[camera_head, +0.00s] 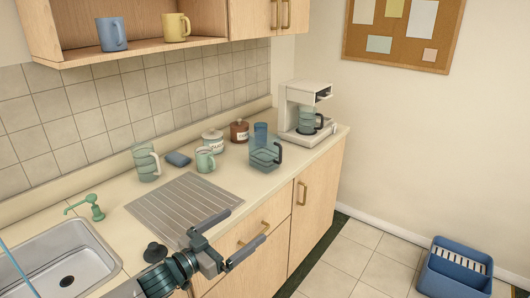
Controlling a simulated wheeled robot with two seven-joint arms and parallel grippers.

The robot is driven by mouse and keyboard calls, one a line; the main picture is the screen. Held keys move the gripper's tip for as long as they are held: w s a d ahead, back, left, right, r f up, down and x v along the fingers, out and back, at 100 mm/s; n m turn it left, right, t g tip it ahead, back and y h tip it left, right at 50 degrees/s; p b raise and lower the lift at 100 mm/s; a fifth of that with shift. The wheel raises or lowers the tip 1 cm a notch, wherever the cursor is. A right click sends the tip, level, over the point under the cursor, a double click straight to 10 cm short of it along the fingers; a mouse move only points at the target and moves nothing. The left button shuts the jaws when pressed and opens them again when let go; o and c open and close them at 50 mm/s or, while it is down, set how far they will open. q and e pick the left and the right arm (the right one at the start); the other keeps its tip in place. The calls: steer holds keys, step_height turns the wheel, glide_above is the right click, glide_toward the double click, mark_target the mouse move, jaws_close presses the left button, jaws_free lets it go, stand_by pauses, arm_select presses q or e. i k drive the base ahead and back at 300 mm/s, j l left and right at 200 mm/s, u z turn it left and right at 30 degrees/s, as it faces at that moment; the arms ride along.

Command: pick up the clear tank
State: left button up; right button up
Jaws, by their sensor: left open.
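The clear tank (264,156) is a see-through, bluish box-like vessel with a dark handle on its right side. It stands upright on the countertop, in front of a blue see-through tumbler (261,132) and left of the coffee maker. My left gripper (245,226) comes in from the bottom, with its two dark fingers spread apart and nothing between them. It is in front of the counter's front edge, nearer to me than the tank and apart from it. My right gripper is not in view.
The white coffee maker (300,93) holds a glass jug (306,121). Mugs (205,160), jars (213,141) and stacked glasses (146,162) stand left of the tank. A ridged drainboard (180,207) and sink (60,262) lie left. A blue bin (455,272) is on the floor.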

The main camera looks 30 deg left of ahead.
mark_target(265, 148)
steer(key=i+j, duration=1.1)
